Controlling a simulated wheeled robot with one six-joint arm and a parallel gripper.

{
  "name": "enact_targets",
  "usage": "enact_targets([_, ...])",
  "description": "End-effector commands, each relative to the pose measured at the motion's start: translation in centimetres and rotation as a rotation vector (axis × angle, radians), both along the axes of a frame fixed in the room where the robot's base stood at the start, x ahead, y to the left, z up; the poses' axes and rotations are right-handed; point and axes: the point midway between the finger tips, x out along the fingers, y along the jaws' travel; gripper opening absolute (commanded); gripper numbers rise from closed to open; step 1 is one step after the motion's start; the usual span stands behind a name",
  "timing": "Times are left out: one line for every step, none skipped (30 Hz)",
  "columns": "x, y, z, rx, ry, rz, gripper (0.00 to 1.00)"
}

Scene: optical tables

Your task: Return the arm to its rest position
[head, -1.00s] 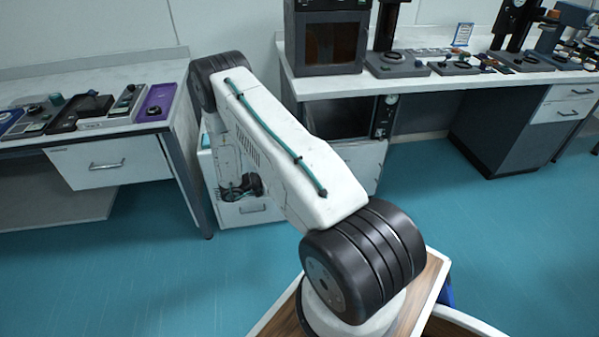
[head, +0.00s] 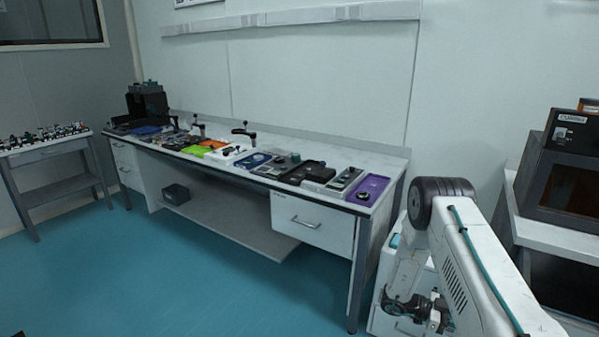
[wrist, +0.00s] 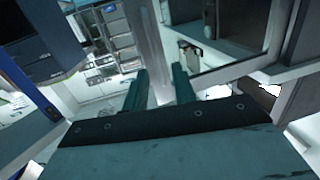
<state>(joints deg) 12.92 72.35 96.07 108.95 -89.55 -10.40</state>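My arm, white with black joints and a teal cable, shows at the right edge of the head view. It is bent, with its black elbow joint high and a link slanting down out of the frame. My gripper (wrist: 160,88) shows in the wrist view as two teal fingers standing apart, with a gap between them. I see nothing held between the fingers. In the head view I cannot make out the fingers clearly.
A long workbench (head: 290,221) stands left of my arm, bearing several trays and instruments, with a purple tray (head: 368,190) at its near end. A dark cabinet (head: 572,180) stands right. Blue floor lies open at left.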

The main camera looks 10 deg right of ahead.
Motion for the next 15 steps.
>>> enact_targets([0.6,-0.3,-1.1,0.044,-0.032,0.035,0.27])
enact_targets([0.9,-0.4,-2.1,0.08,-0.052,0.064,0.27])
enact_targets([1.4,-0.5,-3.5,0.138,-0.079,0.113,0.27])
enact_targets([1.9,-0.4,-4.6,0.188,-0.098,0.154,0.27])
enact_targets([2.4,-0.3,-5.6,0.241,-0.12,0.197,0.27])
enact_targets([3.6,-0.1,-6.4,0.312,-0.155,0.259,0.27])
enact_targets([4.7,0.2,-6.8,0.368,-0.183,0.307,0.27])
enact_targets([5.8,0.6,-6.9,0.424,-0.209,0.358,0.27])
enact_targets([7.3,1.5,-6.9,0.501,-0.241,0.426,0.27])
enact_targets([8.6,2.2,-6.6,0.56,-0.265,0.48,0.27])
enact_targets([9.8,3.2,-6.2,0.621,-0.287,0.534,0.27])
enact_targets([11.4,4.7,-5.3,0.705,-0.311,0.61,0.27])
enact_targets([12.6,5.9,-4.4,0.769,-0.327,0.667,0.27])
enact_targets([13.6,7.3,-3.4,0.835,-0.339,0.726,0.27])
enact_targets([14.6,9.3,-1.9,0.919,-0.347,0.801,0.27])
